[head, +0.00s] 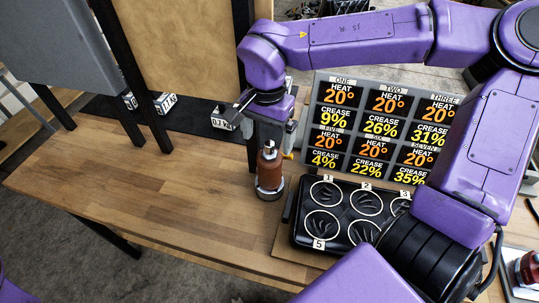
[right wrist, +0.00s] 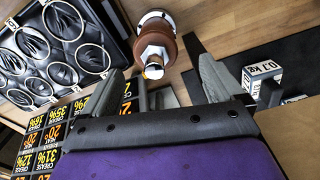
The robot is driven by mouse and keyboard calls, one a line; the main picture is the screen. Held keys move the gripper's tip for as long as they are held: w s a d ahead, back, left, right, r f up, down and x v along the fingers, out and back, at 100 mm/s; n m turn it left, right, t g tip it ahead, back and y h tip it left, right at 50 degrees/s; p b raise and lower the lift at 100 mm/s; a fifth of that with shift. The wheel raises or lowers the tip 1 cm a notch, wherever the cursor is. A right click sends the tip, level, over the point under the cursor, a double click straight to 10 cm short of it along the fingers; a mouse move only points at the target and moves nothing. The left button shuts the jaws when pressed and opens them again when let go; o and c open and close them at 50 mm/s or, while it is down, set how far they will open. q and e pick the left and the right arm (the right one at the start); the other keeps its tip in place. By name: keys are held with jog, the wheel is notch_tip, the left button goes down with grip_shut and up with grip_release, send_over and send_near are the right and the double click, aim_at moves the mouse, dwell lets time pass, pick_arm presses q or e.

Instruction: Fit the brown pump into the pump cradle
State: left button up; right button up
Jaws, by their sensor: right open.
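In the right wrist view my open gripper (right wrist: 158,68) has nothing visibly clamped. I cannot make out the pump cradle as a separate thing; whether the grey ring belongs to it, I cannot tell. My left gripper is out of view.
A black tray (head: 296,236) with numbered round wells lies right of the pump. A display board (head: 315,112) of heat and crease readings stands behind it. Small labelled weights (head: 222,119) sit on a dark strip at the back. The table's left side is clear.

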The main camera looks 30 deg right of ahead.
aim_at(269, 154)
jog(key=f, duration=0.5)
jog(key=shift+s+d+f+p, duration=0.1)
jog(key=shift+s+f+p, duration=0.05)
jog(key=shift+s+p, duration=0.25)
jog(key=shift+w+f, duration=0.1)
jog(key=shift+f, duration=0.35)
jog(key=c, duration=1.7)
jog(key=shift+r, duration=0.1)
grip_shut()
jog(key=shift+w, duration=0.1)
